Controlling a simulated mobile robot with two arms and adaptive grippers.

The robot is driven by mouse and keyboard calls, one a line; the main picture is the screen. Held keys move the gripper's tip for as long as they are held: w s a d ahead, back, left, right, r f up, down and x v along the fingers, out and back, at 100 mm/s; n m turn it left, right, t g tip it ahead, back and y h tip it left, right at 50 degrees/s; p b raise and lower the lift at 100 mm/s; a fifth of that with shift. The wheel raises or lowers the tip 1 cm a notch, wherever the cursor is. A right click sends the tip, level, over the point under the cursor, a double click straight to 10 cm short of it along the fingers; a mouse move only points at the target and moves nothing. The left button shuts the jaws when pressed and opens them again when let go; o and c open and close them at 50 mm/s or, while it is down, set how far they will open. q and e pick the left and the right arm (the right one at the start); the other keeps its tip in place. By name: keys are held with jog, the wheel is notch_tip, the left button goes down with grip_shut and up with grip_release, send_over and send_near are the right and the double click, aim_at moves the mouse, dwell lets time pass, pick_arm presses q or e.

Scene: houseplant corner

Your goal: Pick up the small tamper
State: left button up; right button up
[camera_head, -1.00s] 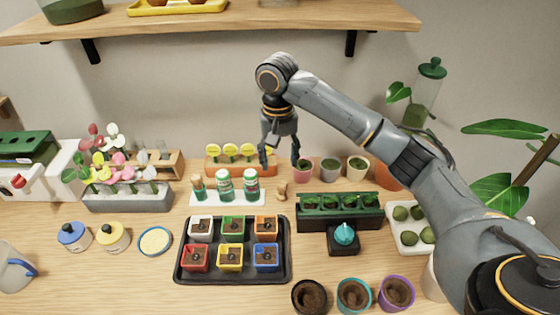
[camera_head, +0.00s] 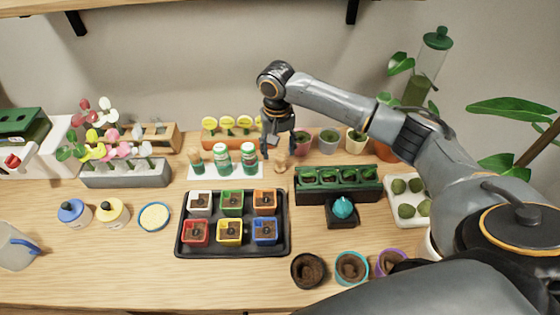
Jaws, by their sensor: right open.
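A small wooden piece, which looks like the small tamper (camera_head: 281,166), stands on the table just right of the white tray of bottles. My right gripper (camera_head: 279,152) points down with its fingers apart. Its fingertips are right above or around the top of the tamper; I cannot tell whether they touch it. The gripper holds nothing that I can see. My left gripper is not in view.
A dark green planter (camera_head: 338,186) is close on the right. A black tray (camera_head: 183,245) of coloured pots lies in front. Bare wood shows at the front left.

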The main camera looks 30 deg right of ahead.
aim_at(280, 156)
jog(key=f, duration=0.3)
jog(key=shift+s+d+f+p, duration=0.15)
jog(key=shift+s+p, duration=0.1)
jog(key=shift+p, duration=0.1)
jog(key=shift+f, duration=0.25)
jog(key=c, duration=1.2)
jog(key=shift+o, duration=0.2)
jog(key=shift+r, duration=0.2)
